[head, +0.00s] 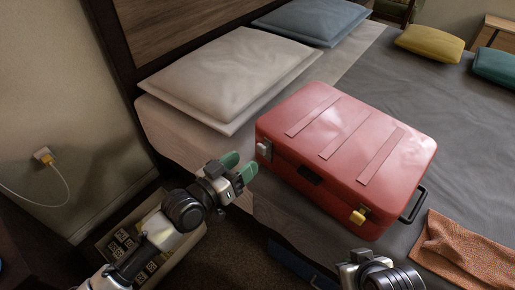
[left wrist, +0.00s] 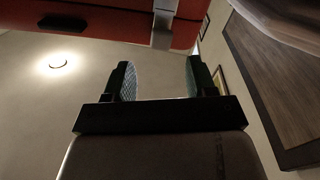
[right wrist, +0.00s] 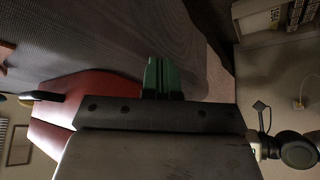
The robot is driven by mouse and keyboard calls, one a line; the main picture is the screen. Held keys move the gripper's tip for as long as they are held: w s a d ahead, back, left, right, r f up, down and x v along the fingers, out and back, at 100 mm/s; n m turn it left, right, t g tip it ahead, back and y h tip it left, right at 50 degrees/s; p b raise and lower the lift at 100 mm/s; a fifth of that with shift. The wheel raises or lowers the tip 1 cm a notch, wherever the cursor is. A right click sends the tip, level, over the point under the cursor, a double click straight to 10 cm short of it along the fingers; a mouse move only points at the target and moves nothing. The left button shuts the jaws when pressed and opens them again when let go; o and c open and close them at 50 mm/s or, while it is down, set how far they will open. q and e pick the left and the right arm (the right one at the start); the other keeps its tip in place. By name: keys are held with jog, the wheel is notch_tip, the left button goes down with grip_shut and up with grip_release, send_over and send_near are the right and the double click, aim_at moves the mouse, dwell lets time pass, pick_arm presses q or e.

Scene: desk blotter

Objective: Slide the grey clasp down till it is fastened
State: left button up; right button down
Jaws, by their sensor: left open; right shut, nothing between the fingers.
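A red suitcase (head: 345,150) lies closed on the bed. The grey clasp (head: 264,149) is on its front side, near the left corner; the left wrist view shows it as a grey metal strip (left wrist: 164,22) on the red side. Whether it is fastened cannot be told. My left gripper (head: 240,166) is open and empty, just left of and below the clasp, apart from it. Its green-tipped fingers (left wrist: 160,75) show spread below the clasp. My right gripper (right wrist: 162,77) is shut and empty; its wrist shows at the bottom of the head view, in front of the suitcase.
A yellow clasp (head: 358,216) is near the suitcase's front right corner, and a black handle (head: 413,206) is on its right side. An orange cloth (head: 465,250) lies to the right. A pale pillow (head: 230,75) lies behind. A box (head: 125,245) stands on the floor below my left arm.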

aim_at(259, 149)
pick_arm(q)
jog(key=b+x, duration=0.1)
jog(key=x, duration=0.5)
jog(key=shift+f, duration=0.1)
jog(key=shift+w+d, duration=0.35)
jog(key=shift+w, duration=0.1)
pick_arm(e)
jog(key=shift+w+a+r+t+y, duration=0.15)
jog(key=shift+w+a+r+t, duration=0.15)
jog(key=shift+w+t, duration=0.35)
jog(key=shift+w+a+r+t+y, duration=0.1)
jog(key=shift+w+a+r+t, duration=0.25)
jog(key=shift+w, duration=0.5)
jog(key=shift+w+a+r+t+y, duration=0.15)
jog(key=shift+w+a+r+t, duration=0.1)
jog(key=shift+w+t, duration=0.45)
